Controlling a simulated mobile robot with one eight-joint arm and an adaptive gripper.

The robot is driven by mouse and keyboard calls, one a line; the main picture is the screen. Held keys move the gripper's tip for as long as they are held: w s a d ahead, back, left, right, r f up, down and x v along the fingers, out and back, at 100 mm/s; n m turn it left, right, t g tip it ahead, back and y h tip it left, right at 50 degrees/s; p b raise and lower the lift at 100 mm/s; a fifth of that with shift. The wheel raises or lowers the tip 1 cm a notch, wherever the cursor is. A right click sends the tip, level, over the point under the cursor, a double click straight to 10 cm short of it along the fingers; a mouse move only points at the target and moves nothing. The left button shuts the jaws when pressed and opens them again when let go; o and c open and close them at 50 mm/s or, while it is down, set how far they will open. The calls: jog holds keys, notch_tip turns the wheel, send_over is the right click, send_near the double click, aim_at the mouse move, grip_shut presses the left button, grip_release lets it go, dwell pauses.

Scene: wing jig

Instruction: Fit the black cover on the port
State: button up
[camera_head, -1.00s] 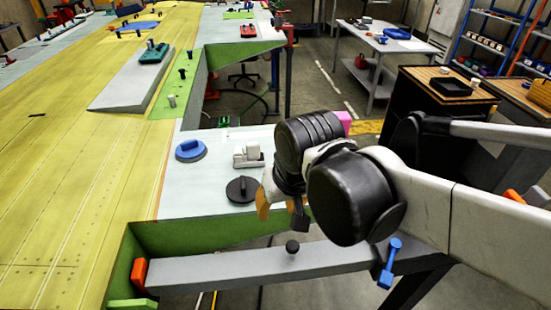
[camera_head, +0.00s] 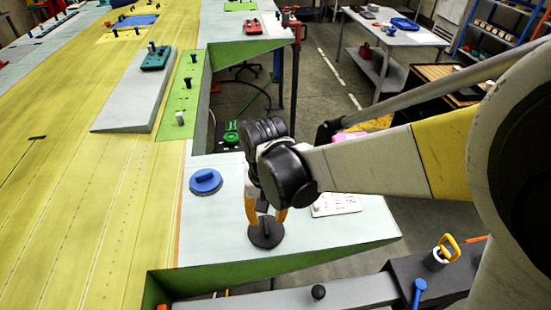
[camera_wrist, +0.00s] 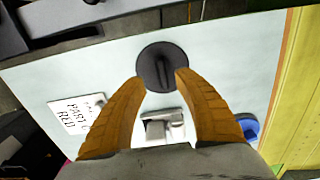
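The black cover (camera_head: 266,235), a round disc with a raised bar handle, lies flat on the pale table panel (camera_head: 215,235). It also shows in the wrist view (camera_wrist: 150,60), just beyond the fingertips. My gripper (camera_head: 266,214), with orange fingers, is above the cover in the head view. In the wrist view my gripper (camera_wrist: 161,77) has its fingers apart, with the handle's near end between the tips. I cannot tell whether they touch it. I cannot make out the port with certainty.
A blue round cover (camera_head: 205,182) lies left of my gripper; it also shows in the wrist view (camera_wrist: 249,127). A white block (camera_wrist: 164,126) sits between my fingers, farther back. A lettered white plate (camera_head: 336,204) lies to the right. A grey beam (camera_head: 250,299) runs along the front.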

aim_at(266, 225)
jog(key=f, duration=0.5)
jog(key=shift+w+a+b, duration=0.15)
jog(key=shift+a+b, duration=0.1)
jog(key=shift+b, duration=0.15)
jog(key=shift+r, duration=0.1)
grip_shut()
